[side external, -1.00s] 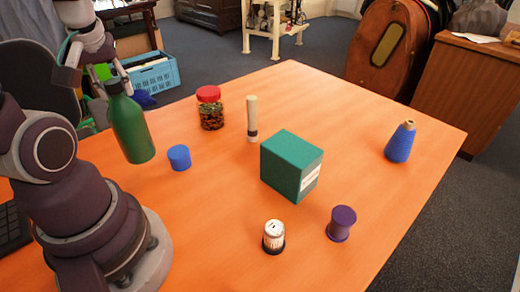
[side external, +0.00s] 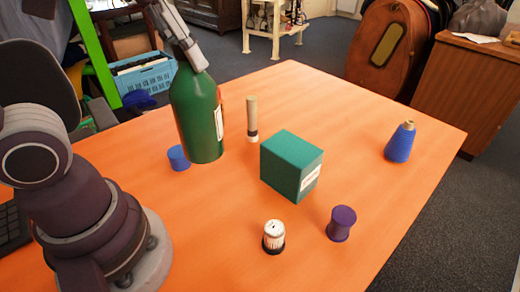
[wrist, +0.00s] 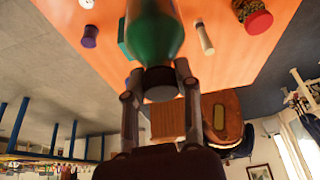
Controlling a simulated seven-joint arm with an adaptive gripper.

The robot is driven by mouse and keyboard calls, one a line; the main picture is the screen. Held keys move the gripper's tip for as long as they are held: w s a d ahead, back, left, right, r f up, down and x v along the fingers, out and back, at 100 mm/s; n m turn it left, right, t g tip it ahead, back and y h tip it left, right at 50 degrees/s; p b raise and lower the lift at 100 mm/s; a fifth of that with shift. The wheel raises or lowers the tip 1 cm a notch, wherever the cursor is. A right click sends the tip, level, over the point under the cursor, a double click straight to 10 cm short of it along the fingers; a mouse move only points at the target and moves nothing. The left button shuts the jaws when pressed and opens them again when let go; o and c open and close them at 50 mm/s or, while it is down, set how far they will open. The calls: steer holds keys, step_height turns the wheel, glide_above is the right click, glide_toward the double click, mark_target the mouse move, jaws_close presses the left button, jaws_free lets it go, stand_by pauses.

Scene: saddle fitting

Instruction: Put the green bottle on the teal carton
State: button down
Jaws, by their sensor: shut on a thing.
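The green bottle (side external: 198,118) hangs upright in the side view, with a white label at its right edge. My gripper (side external: 194,60) is shut on its neck from above. The wrist view shows the green bottle (wrist: 155,35) and its dark cap between the fingers of my gripper (wrist: 160,80). The teal carton (side external: 291,165) stands on the table to the right of the bottle in the side view, with nothing on its top. In the wrist view a small part of the teal carton (wrist: 123,38) shows beside the bottle.
A cream cylinder (side external: 252,120) stands behind the carton. A white-and-black canister (side external: 273,237) and a purple spool (side external: 341,224) are in front. A blue cone (side external: 400,143) is at right. A red-lidded jar (wrist: 257,18) shows in the wrist view.

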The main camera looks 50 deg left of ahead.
mark_target(195, 96)
steer(key=d+m, duration=0.1)
steer(key=s+d+r+m+h, duration=0.1)
steer(key=shift+d+r, duration=0.2)
steer(key=shift+d, duration=0.1)
steer(key=w+d+f, duration=0.1)
steer(key=w+f, duration=0.1)
steer(key=w, duration=0.6)
steer(key=w+d+f, duration=0.1)
steer(key=w+f, duration=0.2)
steer(key=w, duration=0.4)
steer(key=shift+w+d, duration=0.35)
steer(key=shift+d, duration=0.05)
steer(key=shift+f, duration=0.1)
steer(key=c, duration=0.8)
jaws_free()
